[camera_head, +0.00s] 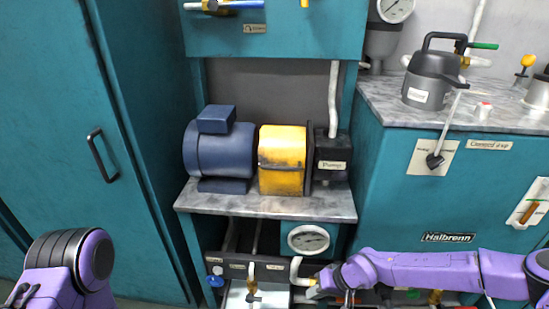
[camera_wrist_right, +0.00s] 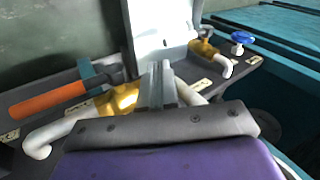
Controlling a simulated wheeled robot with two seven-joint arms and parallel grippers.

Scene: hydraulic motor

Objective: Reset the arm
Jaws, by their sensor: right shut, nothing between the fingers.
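My right arm (camera_head: 430,272) is purple and reaches in from the right in the head view. Its gripper (camera_head: 312,288) is at the lower middle, in front of the pipe and valve panel below the marble shelf. In the right wrist view the gripper's fingers (camera_wrist_right: 160,85) are together with nothing between them. They are close to a brass fitting (camera_wrist_right: 118,99) and a white pipe; I cannot tell if they touch. My left arm (camera_head: 75,262) shows at the lower left as a purple and black link; its gripper is out of the picture.
A blue motor (camera_head: 222,150) and a yellow coupling guard (camera_head: 282,160) stand on the marble shelf (camera_head: 265,203). A gauge (camera_head: 308,239) sits below. An orange handle (camera_wrist_right: 47,101) and a blue knob (camera_wrist_right: 241,37) flank the gripper. A grey jug (camera_head: 432,80) stands on the right counter.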

